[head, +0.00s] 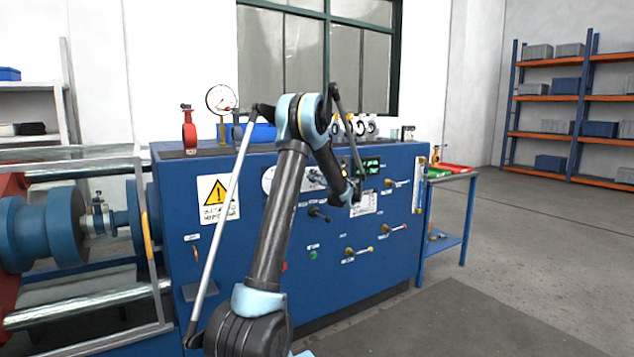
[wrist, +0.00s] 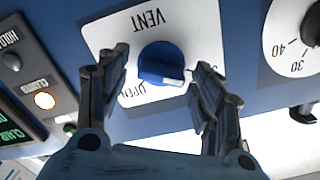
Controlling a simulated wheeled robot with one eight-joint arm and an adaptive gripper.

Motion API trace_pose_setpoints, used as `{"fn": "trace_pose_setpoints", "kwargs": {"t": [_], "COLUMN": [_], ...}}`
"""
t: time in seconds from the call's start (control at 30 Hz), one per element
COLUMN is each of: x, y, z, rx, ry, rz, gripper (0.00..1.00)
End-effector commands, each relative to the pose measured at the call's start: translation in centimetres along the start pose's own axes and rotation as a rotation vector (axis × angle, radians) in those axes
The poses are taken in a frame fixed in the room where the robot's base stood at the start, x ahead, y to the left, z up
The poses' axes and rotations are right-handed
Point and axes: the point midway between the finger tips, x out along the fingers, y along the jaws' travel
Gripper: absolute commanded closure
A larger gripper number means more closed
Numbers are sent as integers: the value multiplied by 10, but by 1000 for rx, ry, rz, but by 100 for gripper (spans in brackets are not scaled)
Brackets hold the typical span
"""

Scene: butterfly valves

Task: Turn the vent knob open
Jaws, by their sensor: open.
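The vent knob (wrist: 162,62) is a round blue knob with a white pointer mark, on a white plate (wrist: 205,25) lettered VENT. In the wrist view the pointer is toward the lower right. An OPEN label (wrist: 133,92) is partly hidden at the knob's lower left; another label at its right is mostly covered by a finger. My gripper (wrist: 162,68) is open, with one finger on each side of the knob in the picture. I see no clear contact. In the head view my gripper (head: 350,195) is in front of the blue panel, and I cannot make out the knob there.
The blue machine panel (head: 240,255) carries several other knobs and levers. A numbered dial (wrist: 295,35) is to the right of the vent plate in the wrist view, and a lit button (wrist: 44,100) is to the left. A blue side table (head: 448,183) stands at the panel's right.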

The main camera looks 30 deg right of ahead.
Motion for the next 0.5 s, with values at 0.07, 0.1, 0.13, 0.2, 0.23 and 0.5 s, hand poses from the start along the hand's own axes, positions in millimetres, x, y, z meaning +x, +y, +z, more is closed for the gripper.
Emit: {"fn": "trace_pose_setpoints", "kwargs": {"t": [0.07, 0.1, 0.13, 0.2, 0.23, 0.5], "x": [0, 0, 0, 0, 0, 0], "y": [0, 0, 0, 0, 0, 0], "z": [0, 0, 0, 0, 0, 0], "rx": [0, 0, 0, 0, 0, 1], "ry": [0, 0, 0, 0, 0, 0], "rz": [0, 0, 0, 0, 0, 0], "gripper": [40, 40, 40, 54, 60, 84]}}
